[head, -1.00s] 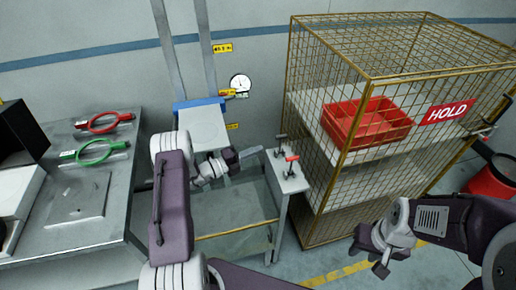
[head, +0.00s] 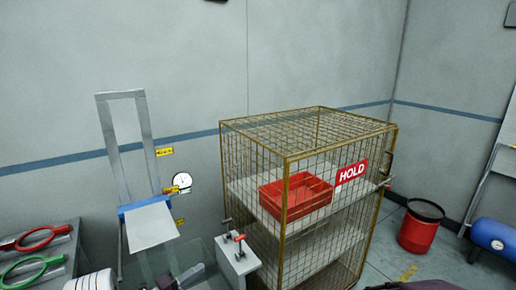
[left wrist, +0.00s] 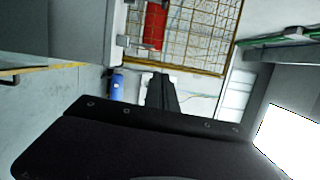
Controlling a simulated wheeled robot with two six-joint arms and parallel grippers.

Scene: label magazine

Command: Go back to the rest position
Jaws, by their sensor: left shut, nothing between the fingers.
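My left gripper (head: 192,274) shows at the bottom edge of the head view, low in front of the glass-sided stand, and is mostly cut off. In the left wrist view its dark fingers (left wrist: 161,95) are together with nothing between them. My right gripper is out of the head view; only a dark piece of my right arm shows at the bottom edge.
A wire cage (head: 290,157) with a HOLD sign (head: 352,172) and a red tray (head: 296,212) stands to the right. A small post with red-handled clamp (head: 238,262) is beside it. Red and green ringed tools lie on the left bench (head: 62,250). A red bin (head: 418,235) stands far right.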

